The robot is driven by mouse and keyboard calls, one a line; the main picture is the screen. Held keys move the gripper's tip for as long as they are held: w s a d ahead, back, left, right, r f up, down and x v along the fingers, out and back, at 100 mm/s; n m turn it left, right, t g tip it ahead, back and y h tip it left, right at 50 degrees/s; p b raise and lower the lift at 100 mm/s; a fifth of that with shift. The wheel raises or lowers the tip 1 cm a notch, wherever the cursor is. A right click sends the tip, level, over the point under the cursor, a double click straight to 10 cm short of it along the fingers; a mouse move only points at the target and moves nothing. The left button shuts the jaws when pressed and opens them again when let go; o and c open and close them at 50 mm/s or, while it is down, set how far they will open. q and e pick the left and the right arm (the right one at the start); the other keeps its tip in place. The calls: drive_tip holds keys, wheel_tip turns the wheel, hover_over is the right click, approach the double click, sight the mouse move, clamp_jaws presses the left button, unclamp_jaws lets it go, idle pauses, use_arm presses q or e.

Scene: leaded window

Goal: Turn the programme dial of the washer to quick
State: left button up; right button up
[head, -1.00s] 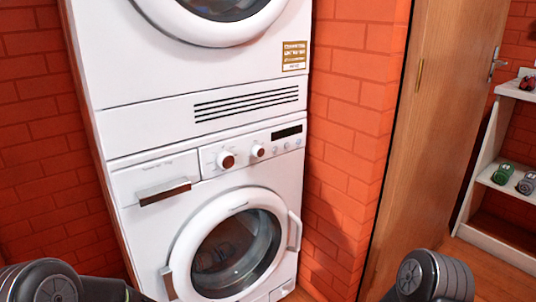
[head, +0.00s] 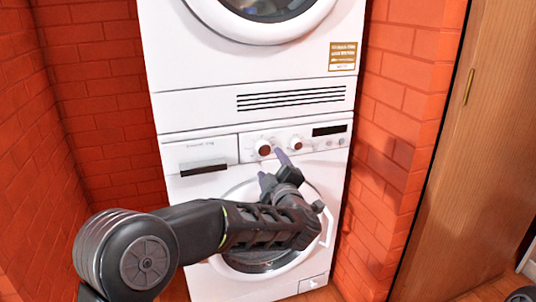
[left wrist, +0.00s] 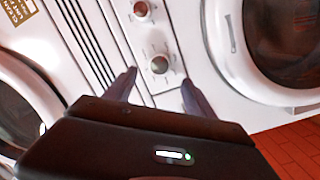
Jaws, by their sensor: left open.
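The washer (head: 190,230) is the lower white machine. Its control panel carries a larger left dial (head: 263,147) and a smaller right dial (head: 296,143), both with reddish-brown faces. I take the larger one for the programme dial; its labels are too small to read. My left gripper (head: 273,168) is open in front of the panel, just below the dials. In the left wrist view the larger dial (left wrist: 160,65) appears between the two fingertips (left wrist: 160,77), with no visible contact. The smaller dial (left wrist: 140,9) is above it. My right gripper is out of view.
The dryer (head: 200,60) sits on top of the washer. A detergent drawer (head: 203,168) is left of the dials and a dark display (head: 328,130) right of them. The round washer door (head: 232,197) is partly hidden behind my arm. Brick walls flank the machines closely.

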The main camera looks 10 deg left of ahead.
sight(265, 151)
use_arm(q)
drive_tip(key=shift+b+x, duration=0.65)
drive_tip(key=shift+x, duration=3.3)
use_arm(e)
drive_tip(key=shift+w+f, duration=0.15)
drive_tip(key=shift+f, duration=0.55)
